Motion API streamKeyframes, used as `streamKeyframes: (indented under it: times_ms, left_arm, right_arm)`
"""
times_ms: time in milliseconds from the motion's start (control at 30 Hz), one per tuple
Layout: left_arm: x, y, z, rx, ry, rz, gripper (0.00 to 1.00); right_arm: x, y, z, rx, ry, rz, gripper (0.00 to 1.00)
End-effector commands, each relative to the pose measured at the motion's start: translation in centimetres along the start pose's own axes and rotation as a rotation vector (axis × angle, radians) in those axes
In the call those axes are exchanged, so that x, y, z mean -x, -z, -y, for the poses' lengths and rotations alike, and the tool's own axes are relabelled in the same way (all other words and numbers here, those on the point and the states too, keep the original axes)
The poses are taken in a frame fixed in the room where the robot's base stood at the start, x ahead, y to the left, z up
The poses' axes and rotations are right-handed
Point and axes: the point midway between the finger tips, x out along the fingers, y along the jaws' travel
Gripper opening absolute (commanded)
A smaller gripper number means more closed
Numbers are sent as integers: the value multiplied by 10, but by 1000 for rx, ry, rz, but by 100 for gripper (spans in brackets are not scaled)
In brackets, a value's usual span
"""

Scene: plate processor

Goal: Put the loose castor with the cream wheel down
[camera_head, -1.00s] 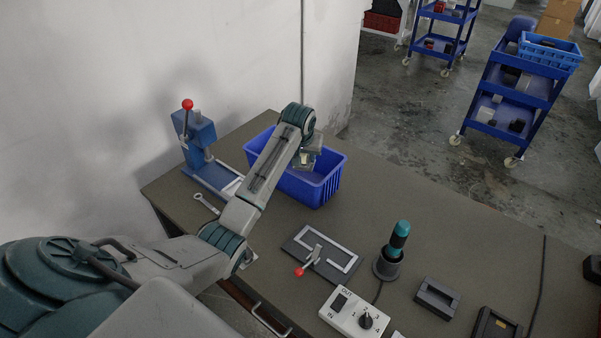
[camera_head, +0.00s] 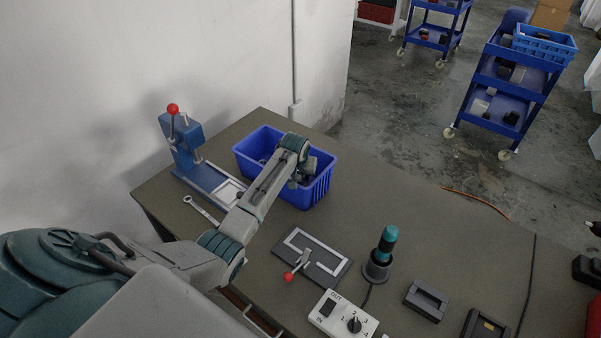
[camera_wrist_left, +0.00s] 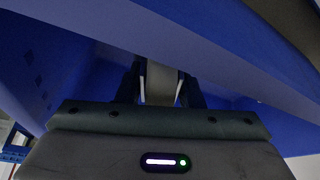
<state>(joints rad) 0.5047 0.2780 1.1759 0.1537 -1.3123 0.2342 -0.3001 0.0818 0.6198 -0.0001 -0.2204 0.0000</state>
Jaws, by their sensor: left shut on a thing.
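My left gripper (camera_head: 295,183) is inside the blue bin (camera_head: 248,168), over its right half, with my forearm reaching across the bin's front rim. In the left wrist view the left gripper (camera_wrist_left: 161,88) is shut on a pale, cream-grey piece, the castor (camera_wrist_left: 160,78), held between its dark fingers. Only part of the castor shows; in the head view my wrist hides it. Blue bin walls surround the fingers in the wrist view. I cannot tell whether the castor touches the bin floor. My right gripper does not show clearly.
A blue press with a red knob (camera_head: 172,109) stands left of the bin, a wrench (camera_head: 202,209) before it. The table right of the bin is clear.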

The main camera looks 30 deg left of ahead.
Motion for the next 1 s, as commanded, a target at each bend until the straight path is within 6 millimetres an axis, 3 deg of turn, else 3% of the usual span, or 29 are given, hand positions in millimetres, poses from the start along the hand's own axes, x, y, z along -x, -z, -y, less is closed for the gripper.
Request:
streamKeyframes:
  times_ms: [733, 767, 933, 1000]
  left_arm:
    - [-11, -4, 0, 0, 0, -2, 0]
    - [-12, -5, 0, 0, 0, -1, 39]
    - [-11, -4, 0, 0, 0, -1, 73]
    - [-11, -4, 0, 0, 0, -1, 76]
  right_arm:
    - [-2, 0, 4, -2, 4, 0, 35]
    - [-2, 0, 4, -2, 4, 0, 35]
    - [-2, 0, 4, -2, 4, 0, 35]
    - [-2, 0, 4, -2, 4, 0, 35]
